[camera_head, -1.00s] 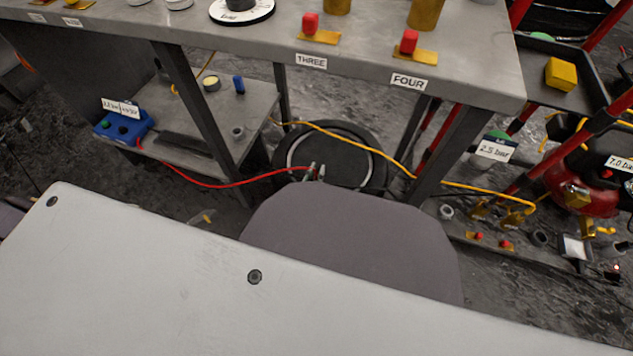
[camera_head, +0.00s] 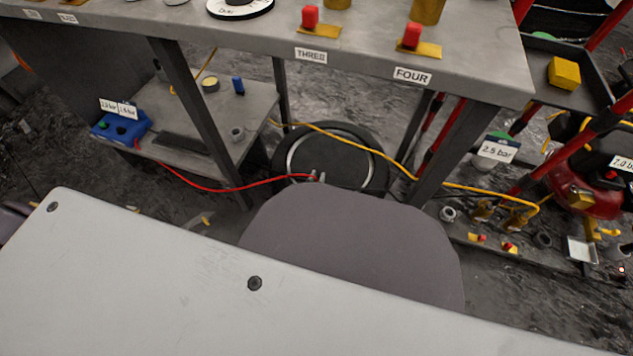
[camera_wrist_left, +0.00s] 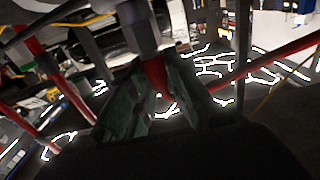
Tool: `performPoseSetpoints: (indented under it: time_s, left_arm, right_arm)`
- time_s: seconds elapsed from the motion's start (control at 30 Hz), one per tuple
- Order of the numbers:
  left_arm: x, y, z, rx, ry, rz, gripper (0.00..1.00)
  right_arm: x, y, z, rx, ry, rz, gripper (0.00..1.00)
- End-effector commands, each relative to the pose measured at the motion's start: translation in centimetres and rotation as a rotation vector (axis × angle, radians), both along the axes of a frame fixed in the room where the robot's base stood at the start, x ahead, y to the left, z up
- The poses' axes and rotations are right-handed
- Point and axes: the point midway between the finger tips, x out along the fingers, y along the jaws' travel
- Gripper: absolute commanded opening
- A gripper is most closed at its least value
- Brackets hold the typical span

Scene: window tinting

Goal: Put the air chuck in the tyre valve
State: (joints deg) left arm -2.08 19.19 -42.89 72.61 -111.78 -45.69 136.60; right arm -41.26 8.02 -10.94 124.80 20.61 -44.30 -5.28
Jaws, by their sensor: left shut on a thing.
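The dark tyre (camera_head: 365,177) with a silver rim ring lies on the floor under the bench. A red hose (camera_head: 225,188) runs from the blue box (camera_head: 121,126) on the low shelf to the tyre's near side. The chuck itself and the valve cannot be made out. My right gripper is out of view.
A yellow hose (camera_head: 345,138) crosses above the tyre to brass fittings (camera_head: 518,218) at right. Bench legs (camera_head: 455,150) stand on both sides of the tyre. A red compressor tank (camera_head: 585,182) stands at far right. A yellow block (camera_head: 562,73) lies on a tray.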

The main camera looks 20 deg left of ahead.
Motion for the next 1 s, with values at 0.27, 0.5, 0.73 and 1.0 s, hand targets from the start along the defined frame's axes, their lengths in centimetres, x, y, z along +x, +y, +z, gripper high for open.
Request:
performPoseSetpoints:
  time_s: [0.27, 0.5, 0.73, 1.0]
  left_arm:
    - [0.0, 0.0, 0.0, -0.001, -0.002, 0.000, 0.00]
    - [0.1, 0.0, -0.2, -0.001, -0.001, 0.000, 0.24]
    - [0.0, 0.0, -0.3, -0.001, -0.001, 0.000, 0.41]
    - [0.0, 0.0, -0.2, -0.001, -0.001, 0.000, 0.41]
  right_arm:
    - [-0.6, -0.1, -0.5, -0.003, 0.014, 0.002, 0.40]
    - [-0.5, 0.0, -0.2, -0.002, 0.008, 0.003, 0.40]
    - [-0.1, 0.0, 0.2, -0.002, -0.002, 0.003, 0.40]
    - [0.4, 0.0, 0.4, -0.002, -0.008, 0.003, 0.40]
